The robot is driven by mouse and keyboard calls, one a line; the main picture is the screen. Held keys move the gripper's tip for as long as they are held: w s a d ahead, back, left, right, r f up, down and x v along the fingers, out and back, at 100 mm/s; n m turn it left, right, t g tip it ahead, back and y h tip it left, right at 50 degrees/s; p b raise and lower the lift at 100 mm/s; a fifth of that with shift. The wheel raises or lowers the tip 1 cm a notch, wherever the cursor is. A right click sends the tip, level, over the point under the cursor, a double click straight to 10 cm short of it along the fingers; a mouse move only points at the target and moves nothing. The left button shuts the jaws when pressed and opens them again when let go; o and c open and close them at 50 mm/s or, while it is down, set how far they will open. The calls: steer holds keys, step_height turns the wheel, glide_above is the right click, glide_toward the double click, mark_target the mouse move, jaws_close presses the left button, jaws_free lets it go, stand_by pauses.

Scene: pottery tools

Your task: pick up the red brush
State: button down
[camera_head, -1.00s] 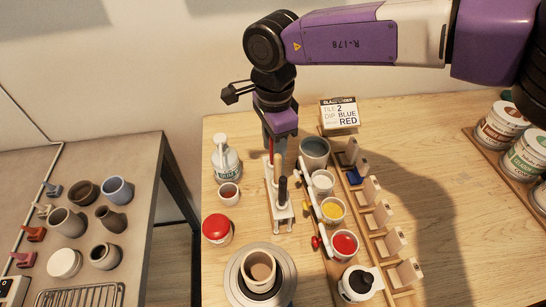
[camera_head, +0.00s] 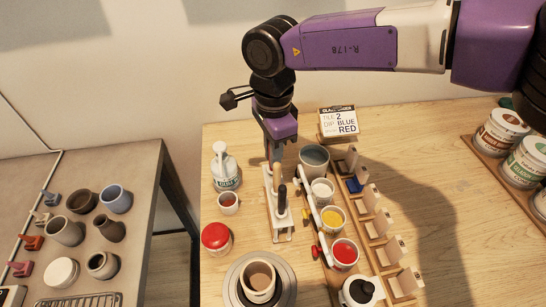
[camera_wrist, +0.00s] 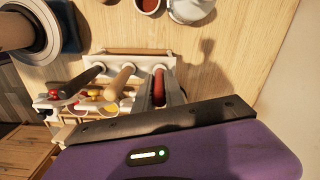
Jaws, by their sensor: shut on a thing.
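The red brush (camera_wrist: 159,88) stands in the right-hand hole of a white brush holder (camera_head: 284,237) in the wrist view. The holder also shows in the wrist view (camera_wrist: 112,67). My gripper (camera_head: 274,157) is at the back end of the holder, pointing down, its jaws closed on the red brush's handle. The fingers mostly hide the brush in the head view. A tan-handled brush (camera_wrist: 121,81) and a dark-handled brush (camera_head: 282,199) stand upright in the same holder, in front of my gripper. Whether the brush's lower end is clear of the hole cannot be told.
Right of the holder are a grey cup (camera_head: 314,158) and paint pots, yellow (camera_head: 333,217) and red (camera_head: 345,252). A white bottle (camera_head: 224,168), a small cup (camera_head: 228,203) and a red-lidded jar (camera_head: 215,237) stand left. A labelled box (camera_head: 338,121) is behind. The table's right side has bare room.

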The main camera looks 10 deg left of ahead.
step_height(320, 180, up, 19)
steer(key=b, duration=0.2)
stand_by(0.3)
steer(key=shift+r, duration=0.2)
steer(key=shift+f+p, duration=0.1)
steer(key=shift+p, duration=0.25)
stand_by(1.6)
